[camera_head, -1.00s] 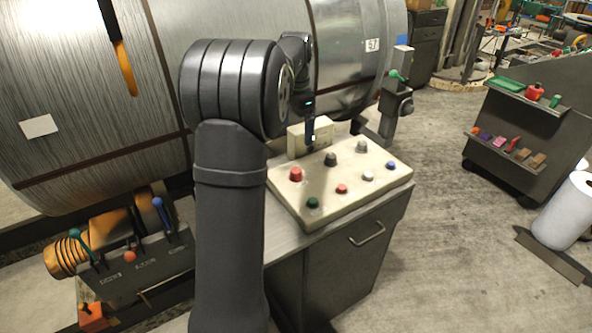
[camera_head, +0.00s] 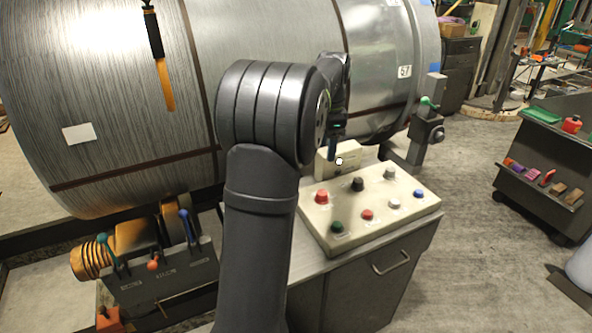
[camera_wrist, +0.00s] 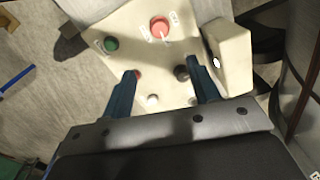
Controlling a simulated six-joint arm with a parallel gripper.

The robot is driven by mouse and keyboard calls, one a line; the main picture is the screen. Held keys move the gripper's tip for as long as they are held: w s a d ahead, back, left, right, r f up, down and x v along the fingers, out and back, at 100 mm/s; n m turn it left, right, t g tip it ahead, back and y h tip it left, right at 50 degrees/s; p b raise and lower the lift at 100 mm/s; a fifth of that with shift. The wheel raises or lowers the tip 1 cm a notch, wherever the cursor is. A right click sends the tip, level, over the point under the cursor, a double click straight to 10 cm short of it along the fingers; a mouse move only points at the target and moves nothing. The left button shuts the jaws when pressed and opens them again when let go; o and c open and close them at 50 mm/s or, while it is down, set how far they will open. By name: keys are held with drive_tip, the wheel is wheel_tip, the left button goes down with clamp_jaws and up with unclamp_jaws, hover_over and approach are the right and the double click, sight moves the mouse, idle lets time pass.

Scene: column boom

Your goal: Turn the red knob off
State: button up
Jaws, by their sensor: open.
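The large red knob (camera_head: 321,196) stands at the back left corner of the cream control panel (camera_head: 320,233). In the wrist view the red knob (camera_wrist: 160,26) is at the top, with small white labels beside it whose text I cannot read. My gripper (camera_head: 334,152) is above the back of the panel, mostly hidden by my own arm in the head view. In the wrist view my gripper (camera_wrist: 160,70) is open, its two blue fingers apart with nothing held between them. The red knob lies beyond the fingertips, apart from them.
The panel also carries a black knob (camera_head: 357,184), a grey knob (camera_head: 389,173), and green (camera_head: 337,227), small red (camera_head: 367,215), white (camera_head: 393,203) and blue (camera_head: 419,194) buttons. A cream box (camera_head: 342,163) stands behind it, close to my right finger in the wrist view.

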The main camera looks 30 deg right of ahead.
sight(322, 192)
drive_tip(key=f, duration=1.7)
drive_tip(key=shift+w, duration=0.3)
drive_tip(key=c, duration=1)
drive_tip(key=shift+o, duration=0.2)
